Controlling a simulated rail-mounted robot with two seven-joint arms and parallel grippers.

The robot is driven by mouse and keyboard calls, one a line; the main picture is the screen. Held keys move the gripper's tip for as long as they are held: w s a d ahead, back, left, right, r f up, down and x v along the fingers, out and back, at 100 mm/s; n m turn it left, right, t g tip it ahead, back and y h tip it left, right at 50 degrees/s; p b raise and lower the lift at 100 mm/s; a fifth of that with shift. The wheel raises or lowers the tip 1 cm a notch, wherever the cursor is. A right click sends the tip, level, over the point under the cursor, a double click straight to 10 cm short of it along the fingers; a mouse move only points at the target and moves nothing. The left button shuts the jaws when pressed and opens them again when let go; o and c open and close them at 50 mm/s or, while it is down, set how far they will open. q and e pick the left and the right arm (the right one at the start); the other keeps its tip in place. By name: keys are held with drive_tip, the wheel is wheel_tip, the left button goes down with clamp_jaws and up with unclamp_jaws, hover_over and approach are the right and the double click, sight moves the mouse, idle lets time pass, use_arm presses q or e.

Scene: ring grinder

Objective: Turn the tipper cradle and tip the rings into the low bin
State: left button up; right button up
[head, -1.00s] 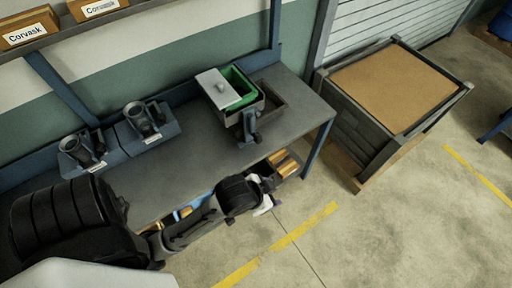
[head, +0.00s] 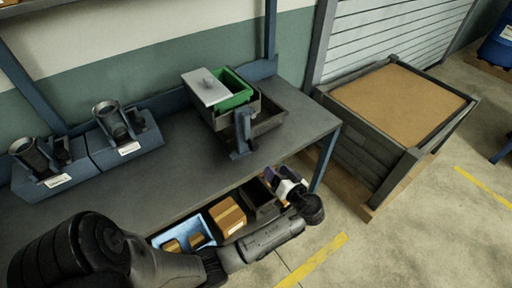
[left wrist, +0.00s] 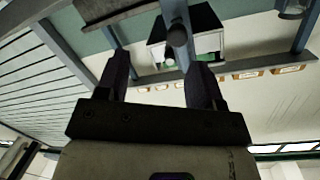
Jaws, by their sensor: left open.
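The tipper cradle (head: 243,125) stands on the bench toward its right end, with a dark upright handle at its front. No rings can be made out. My left gripper (head: 273,174) is at the bench's front edge, below the top and apart from the cradle. In the left wrist view the open jaws (left wrist: 158,80) are empty, with a dark bar (left wrist: 177,38) beyond them. My right gripper is not seen.
The bench top (head: 175,160) is clear in front of the two blue-grey fixtures (head: 128,135). A lower shelf holds a blue tray (head: 185,237) and a cardboard box (head: 228,216). A large crate (head: 365,150) stands on the floor at right.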

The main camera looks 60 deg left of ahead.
sight(251, 142)
use_arm(q)
drive_tip(key=a+n, duration=0.2)
drive_tip(key=a, duration=0.2)
drive_tip(key=s+a+r+n+y, duration=0.1)
drive_tip(key=a+n, duration=0.1)
drive_tip(key=a, duration=0.3)
drive_tip(key=s+a+r+n+g, duration=0.1)
drive_tip(key=a+n, duration=0.1)
drive_tip(key=a, duration=0.3)
drive_tip(key=shift+n, duration=0.3)
drive_tip(key=shift+c, duration=0.2)
clamp_jaws()
